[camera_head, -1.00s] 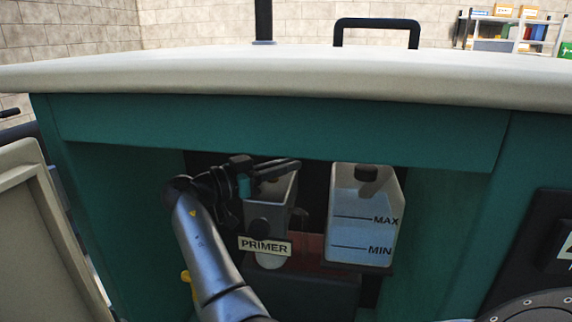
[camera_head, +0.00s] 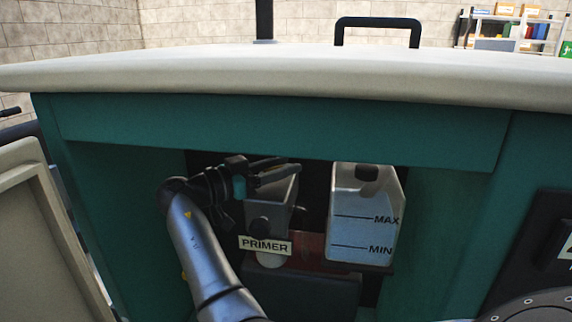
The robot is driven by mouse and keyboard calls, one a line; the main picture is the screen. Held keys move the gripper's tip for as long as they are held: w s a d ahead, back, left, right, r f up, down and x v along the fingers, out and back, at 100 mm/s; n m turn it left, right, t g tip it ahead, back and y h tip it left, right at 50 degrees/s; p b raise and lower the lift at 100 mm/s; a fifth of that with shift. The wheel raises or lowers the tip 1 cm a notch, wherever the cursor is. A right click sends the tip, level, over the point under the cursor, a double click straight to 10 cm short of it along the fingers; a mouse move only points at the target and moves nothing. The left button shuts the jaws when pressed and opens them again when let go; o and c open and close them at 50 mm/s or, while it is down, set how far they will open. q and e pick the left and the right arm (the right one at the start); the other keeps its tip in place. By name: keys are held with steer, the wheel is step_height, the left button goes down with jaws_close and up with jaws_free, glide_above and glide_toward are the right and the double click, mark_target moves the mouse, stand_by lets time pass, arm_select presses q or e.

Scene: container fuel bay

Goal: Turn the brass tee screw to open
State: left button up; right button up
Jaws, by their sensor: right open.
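The brass tee screw cannot be made out clearly. A small yellow bit (camera_head: 184,275) shows at the left edge of my right forearm, mostly hidden behind it, and I cannot tell what it is. My right gripper (camera_head: 277,168) is open in the bay, its fingers pointing right at the upper part of the grey metal primer unit (camera_head: 284,190). I cannot tell whether it touches the unit. The PRIMER label (camera_head: 265,246) is below it. My left gripper is not in view.
A translucent tank (camera_head: 362,215) with MAX and MIN lines stands right of the primer unit. The pale hood edge (camera_head: 300,75) and green panel (camera_head: 290,125) overhang the opening. An open pale door (camera_head: 35,230) is at left.

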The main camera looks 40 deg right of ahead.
mark_target(264, 171)
steer(key=a, duration=0.6)
steer(key=w+a, duration=0.1)
steer(key=a, duration=0.2)
steer(key=shift+a, duration=0.4)
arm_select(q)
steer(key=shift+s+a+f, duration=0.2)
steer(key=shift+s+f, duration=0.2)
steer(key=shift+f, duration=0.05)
arm_select(e)
steer(key=shift+a, duration=0.6)
